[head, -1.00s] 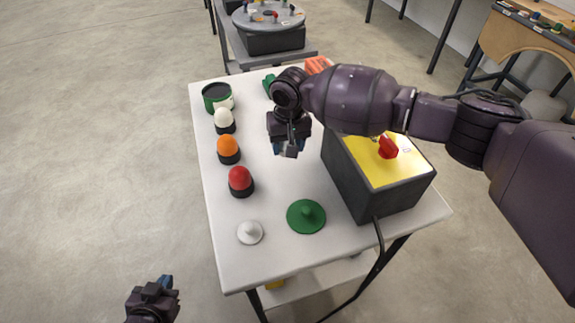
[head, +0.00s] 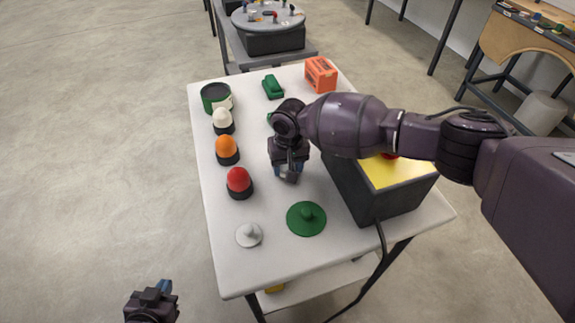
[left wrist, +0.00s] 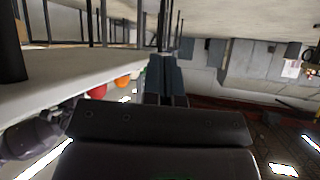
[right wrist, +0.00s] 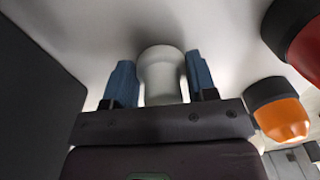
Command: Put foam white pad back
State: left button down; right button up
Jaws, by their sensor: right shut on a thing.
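My right gripper (head: 288,176) is low over the middle of the white table, left of the dark box. In the right wrist view its blue fingers (right wrist: 162,80) are on either side of a pale, rounded white piece (right wrist: 163,75), and it is shut on that piece. I cannot tell whether this piece is the foam white pad; its far end is hidden. A small white disc with a knob (head: 249,234) lies near the table's front left. My left gripper (head: 156,290) is off the table at the lower left; its fingers look together and empty in the left wrist view (left wrist: 166,75).
Red (head: 239,181), orange (head: 227,149) and white (head: 223,117) domes line the left side. A yellow-topped dark box (head: 372,192) stands right. A green tin (head: 216,96) and orange block (head: 320,74) are at the back.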

jog(key=shift+f, duration=0.1)
jog(key=o, duration=0.8)
jog(key=shift+c, duration=0.2)
jog(key=shift+o, duration=0.6)
jog(key=r+p, duration=0.2)
jog(key=r, duration=0.9)
jog(key=shift+d+r, duration=0.1)
jog(key=shift+d, duration=0.1)
jog(key=shift+r, duration=0.55)
